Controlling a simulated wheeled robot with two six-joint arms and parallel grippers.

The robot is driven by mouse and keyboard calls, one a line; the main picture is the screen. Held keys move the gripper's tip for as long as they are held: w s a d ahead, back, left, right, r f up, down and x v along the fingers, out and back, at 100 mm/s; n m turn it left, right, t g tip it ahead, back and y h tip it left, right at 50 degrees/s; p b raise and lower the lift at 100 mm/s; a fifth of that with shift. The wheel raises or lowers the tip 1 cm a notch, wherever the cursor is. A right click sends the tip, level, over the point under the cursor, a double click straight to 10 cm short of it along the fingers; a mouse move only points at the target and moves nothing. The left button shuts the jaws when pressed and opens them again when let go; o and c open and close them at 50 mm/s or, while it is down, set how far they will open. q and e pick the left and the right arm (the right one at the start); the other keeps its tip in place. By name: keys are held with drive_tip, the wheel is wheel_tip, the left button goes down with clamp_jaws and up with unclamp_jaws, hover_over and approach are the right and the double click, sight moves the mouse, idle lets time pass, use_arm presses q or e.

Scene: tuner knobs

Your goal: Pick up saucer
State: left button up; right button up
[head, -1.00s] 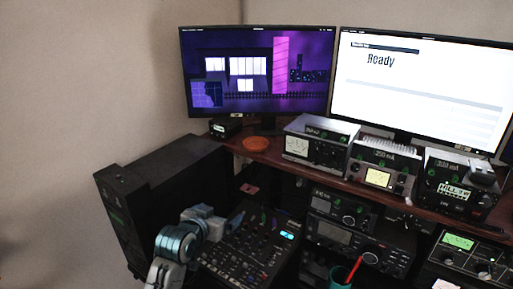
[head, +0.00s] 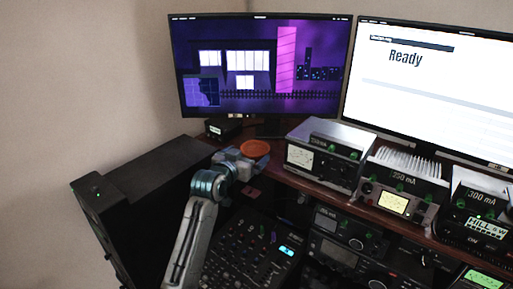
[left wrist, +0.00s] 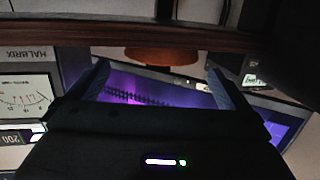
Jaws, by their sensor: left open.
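The orange saucer (head: 255,148) lies on the wooden shelf below the purple monitor, near the shelf's left end. It also shows as a dim orange-brown shape in the left wrist view (left wrist: 161,57), beyond the fingertips and between them. My left gripper (head: 238,157) is at the saucer's near left side, by the shelf's front edge. In the left wrist view its fingers (left wrist: 158,70) are spread wide with nothing between them. Whether a finger touches the saucer cannot be told. My right gripper is not in view.
A small black box (head: 223,129) sits behind and left of the saucer. A meter unit (head: 325,153) stands to its right. The purple monitor (head: 262,66) rises behind. A black tower (head: 150,190) stands at left, and a mixer panel (head: 250,245) lies below the shelf.

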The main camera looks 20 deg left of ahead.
sight(260, 143)
use_arm(q)
drive_tip(key=shift+p+x, duration=0.3)
drive_tip(key=shift+x, duration=0.65)
drive_tip(key=p+x, duration=0.2)
drive_tip(key=x, duration=0.2)
drive_tip(key=shift+a, duration=0.15)
drive_tip(key=shift+w+f, duration=0.1)
drive_tip(key=shift+w, duration=0.25)
drive_tip(key=shift+w+f, duration=0.1)
drive_tip(key=shift+w, duration=0.05)
drive_tip(key=c, duration=0.9)
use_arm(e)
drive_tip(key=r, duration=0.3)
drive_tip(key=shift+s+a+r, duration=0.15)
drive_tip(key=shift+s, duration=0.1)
use_arm(q)
drive_tip(key=shift+c, duration=0.2)
